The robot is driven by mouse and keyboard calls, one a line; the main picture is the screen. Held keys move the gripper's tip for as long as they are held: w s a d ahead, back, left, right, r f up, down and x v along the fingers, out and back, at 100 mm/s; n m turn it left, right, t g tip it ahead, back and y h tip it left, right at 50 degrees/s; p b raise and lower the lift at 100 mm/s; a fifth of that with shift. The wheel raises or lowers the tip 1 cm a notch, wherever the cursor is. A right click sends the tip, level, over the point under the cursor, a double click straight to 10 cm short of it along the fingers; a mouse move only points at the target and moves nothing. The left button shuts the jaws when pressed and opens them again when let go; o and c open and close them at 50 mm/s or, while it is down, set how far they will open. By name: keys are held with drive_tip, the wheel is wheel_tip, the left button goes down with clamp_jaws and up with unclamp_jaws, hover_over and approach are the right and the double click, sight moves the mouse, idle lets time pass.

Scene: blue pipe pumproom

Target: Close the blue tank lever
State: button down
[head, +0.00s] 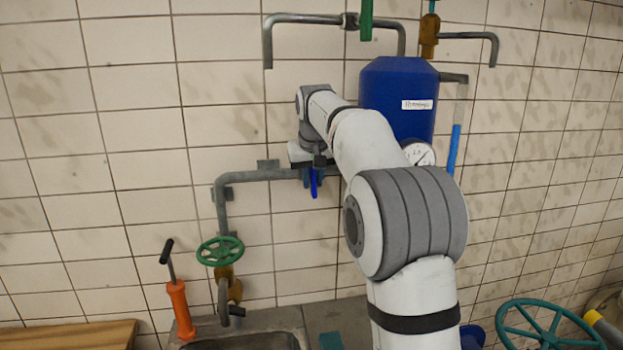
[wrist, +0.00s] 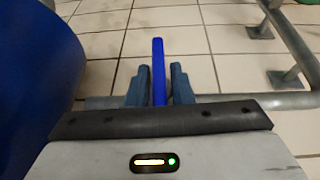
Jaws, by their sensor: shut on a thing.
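The blue tank (head: 398,92) is on the tiled wall, partly behind my arm; its curved side also fills the left of the wrist view (wrist: 30,75). The blue lever (head: 314,186) points down from the grey pipe below and left of the tank. In the wrist view the lever (wrist: 158,62) stands between the two dark fingers and sticks out past their tips. My gripper (head: 312,176) is shut on the lever, seen in the wrist view (wrist: 159,80) too. The lever's pivot is hidden behind my gripper.
A grey pipe (head: 255,174) runs left from my gripper and bends down to a green handwheel (head: 220,251). A gauge (head: 419,154) sits below the tank. An orange pump (head: 180,309) stands beside the sink (head: 240,343). A teal wheel (head: 550,328) is at lower right.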

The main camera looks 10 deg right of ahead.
drive_tip(key=shift+r+p, duration=0.15)
drive_tip(key=shift+p, duration=0.25)
drive_tip(key=c, duration=1.5)
unclamp_jaws()
drive_tip(key=v, duration=0.7)
drive_tip(key=shift+s+d+r+b, duration=0.15)
drive_tip(key=shift+r+b, duration=0.15)
drive_tip(key=shift+b, duration=0.05)
